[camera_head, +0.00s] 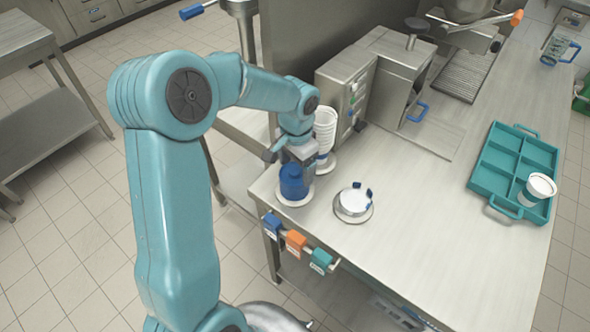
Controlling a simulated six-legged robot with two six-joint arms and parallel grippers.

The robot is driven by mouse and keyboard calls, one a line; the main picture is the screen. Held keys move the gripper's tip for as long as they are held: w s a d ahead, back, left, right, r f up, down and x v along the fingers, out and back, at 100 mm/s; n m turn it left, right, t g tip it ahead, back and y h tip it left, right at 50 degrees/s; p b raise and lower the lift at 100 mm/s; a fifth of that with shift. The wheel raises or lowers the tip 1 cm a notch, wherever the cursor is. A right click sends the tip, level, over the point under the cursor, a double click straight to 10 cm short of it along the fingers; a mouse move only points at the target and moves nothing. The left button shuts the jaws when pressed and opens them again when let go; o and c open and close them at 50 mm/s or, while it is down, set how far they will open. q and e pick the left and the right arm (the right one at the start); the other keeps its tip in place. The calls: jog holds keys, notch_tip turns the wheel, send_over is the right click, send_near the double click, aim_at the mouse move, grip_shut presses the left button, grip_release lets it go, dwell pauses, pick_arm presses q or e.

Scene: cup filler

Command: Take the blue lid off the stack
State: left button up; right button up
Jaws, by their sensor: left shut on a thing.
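The stack of blue lids (292,183) stands on a round white base near the left front corner of the steel table. My left gripper (297,160) is at the top of the stack, pointing down, and is shut on a blue lid there. The arm and gripper hide part of the stack's top, so I cannot tell whether the held lid is apart from those below. My right gripper is out of view.
White cups (325,128) are stacked just behind the lids. A round holder with blue tabs (354,202) sits to the right. A teal tray (481,180) with a white cup (537,189) is at the far right. A steel machine (346,85) stands behind. The middle table is clear.

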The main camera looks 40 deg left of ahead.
aim_at(296, 169)
pick_arm(q)
jog(key=shift+r, duration=0.1)
notch_tip(296, 169, up, 20)
dwell(0.5)
